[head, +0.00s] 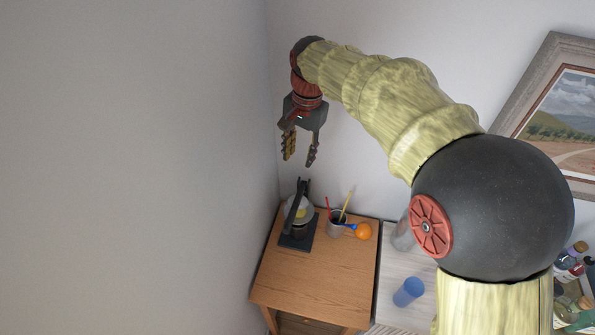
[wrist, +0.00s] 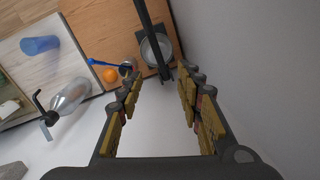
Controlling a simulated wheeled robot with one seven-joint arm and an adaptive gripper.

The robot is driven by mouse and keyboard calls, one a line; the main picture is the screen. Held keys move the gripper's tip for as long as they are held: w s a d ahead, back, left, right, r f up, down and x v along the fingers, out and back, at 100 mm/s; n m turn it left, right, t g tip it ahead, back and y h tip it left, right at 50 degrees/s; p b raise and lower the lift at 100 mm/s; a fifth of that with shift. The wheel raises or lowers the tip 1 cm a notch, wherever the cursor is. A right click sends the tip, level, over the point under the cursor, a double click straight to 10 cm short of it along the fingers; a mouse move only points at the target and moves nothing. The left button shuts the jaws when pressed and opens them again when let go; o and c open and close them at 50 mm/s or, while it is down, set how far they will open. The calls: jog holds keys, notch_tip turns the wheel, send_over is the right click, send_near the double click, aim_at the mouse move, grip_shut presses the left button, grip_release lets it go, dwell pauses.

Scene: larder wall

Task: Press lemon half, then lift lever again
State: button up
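The press (head: 297,236) stands on a wooden cabinet near the wall corner, with a dark base and a dark lever (head: 303,188) that rises at its back. A small yellow patch (head: 301,213) shows in it, likely the lemon half; it is partly hidden. In the wrist view the lever (wrist: 149,38) runs past a round metal bowl (wrist: 160,50), and no lemon can be made out there. My gripper (head: 300,160) hangs above the press, fingers down, apart from it. It also shows in the wrist view (wrist: 160,80), open with nothing between the fingers.
Right of the press on the cabinet (head: 325,285) are a cup of utensils (head: 337,229) and an orange ball (head: 364,231). A pale surface beyond holds a blue cup (head: 409,291) and a clear bottle (wrist: 68,98). Walls close in left and behind. The cabinet's front is clear.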

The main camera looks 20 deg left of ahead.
notch_tip(320, 180, down, 8)
jog(key=n, duration=0.1)
jog(key=shift+w+a+p, duration=0.2)
jog(key=shift+a+p, duration=0.2)
jog(key=shift+a, duration=0.05)
jog(key=shift+r, duration=0.1)
jog(key=shift+c, duration=0.4)
jog(key=c, duration=0.7)
grip_shut()
jog(key=shift+c, duration=0.4)
grip_release()
jog(key=o, duration=0.7)
jog(key=shift+o, duration=0.8)
